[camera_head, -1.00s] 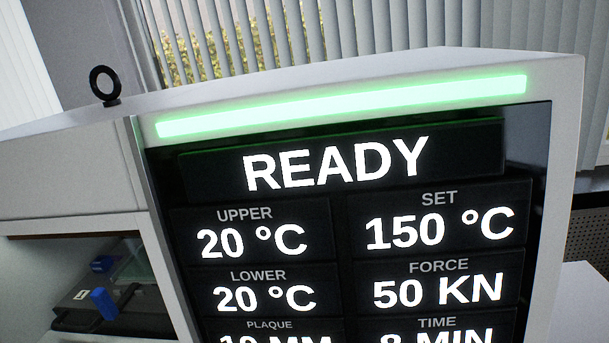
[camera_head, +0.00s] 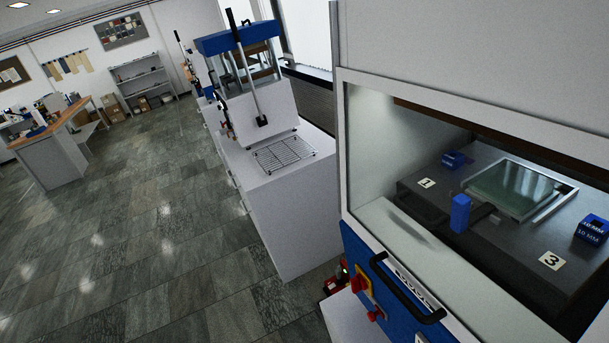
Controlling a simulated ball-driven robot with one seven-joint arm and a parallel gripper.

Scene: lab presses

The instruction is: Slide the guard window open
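The press with the guard window fills the right of the view. Its opening has a pale frame (camera_head: 345,150), and a glassy area (camera_head: 385,125) shows at its left side. I cannot tell how far the pane covers the opening. A black bar handle (camera_head: 405,290) is on the blue front panel (camera_head: 358,247) below the opening. Inside lies a dark plate (camera_head: 485,165) with a glass-like sheet (camera_head: 512,188), blue blocks (camera_head: 460,213) and number labels. My gripper is not in view.
A red knob on a yellow plate (camera_head: 362,285) is left of the handle. A bench (camera_head: 285,215) with a wire rack (camera_head: 283,152) and a blue-topped press (camera_head: 240,38) stands further back. Open tiled floor (camera_head: 150,240) lies left. A wooden-topped counter (camera_head: 55,130) is beyond.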

